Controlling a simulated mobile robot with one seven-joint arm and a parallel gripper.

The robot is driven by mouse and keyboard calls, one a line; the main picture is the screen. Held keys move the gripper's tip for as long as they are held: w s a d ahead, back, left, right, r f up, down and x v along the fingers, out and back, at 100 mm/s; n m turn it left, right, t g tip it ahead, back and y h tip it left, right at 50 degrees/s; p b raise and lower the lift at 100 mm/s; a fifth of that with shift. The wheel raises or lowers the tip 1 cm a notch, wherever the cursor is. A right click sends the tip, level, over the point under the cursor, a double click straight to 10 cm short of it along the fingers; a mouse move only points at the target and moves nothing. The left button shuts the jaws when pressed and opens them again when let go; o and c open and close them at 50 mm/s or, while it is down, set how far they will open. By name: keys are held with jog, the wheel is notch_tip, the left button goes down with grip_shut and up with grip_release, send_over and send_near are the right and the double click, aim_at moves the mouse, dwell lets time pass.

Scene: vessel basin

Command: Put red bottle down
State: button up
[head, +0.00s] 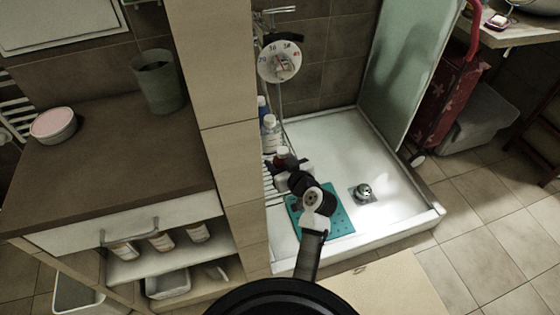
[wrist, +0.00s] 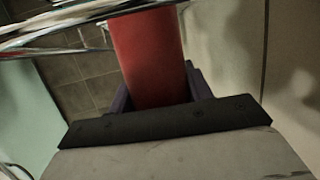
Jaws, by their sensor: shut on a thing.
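The red bottle (wrist: 150,60) stands out in the wrist view, between the two dark fingers of my gripper (wrist: 158,95). My gripper is shut on it. In the head view my gripper (head: 284,168) is beside the wire rack (head: 270,185) at the left wall of the shower. Whether the bottle's base touches the rack cannot be told.
A white bottle (head: 270,132) and a blue one (head: 262,106) stand on the rack behind my gripper. The shower tray (head: 330,135) holds a teal mat (head: 340,215) and a drain (head: 364,192). A tiled wall edge (head: 235,160) is close on the left.

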jog(key=shift+f, duration=0.2)
jog(key=o, duration=1.2)
jog(key=shift+r, duration=0.1)
jog(key=shift+r, duration=0.1)
jog(key=b+v, duration=0.1)
jog(key=v, duration=1.1)
jog(key=shift+b, duration=0.4)
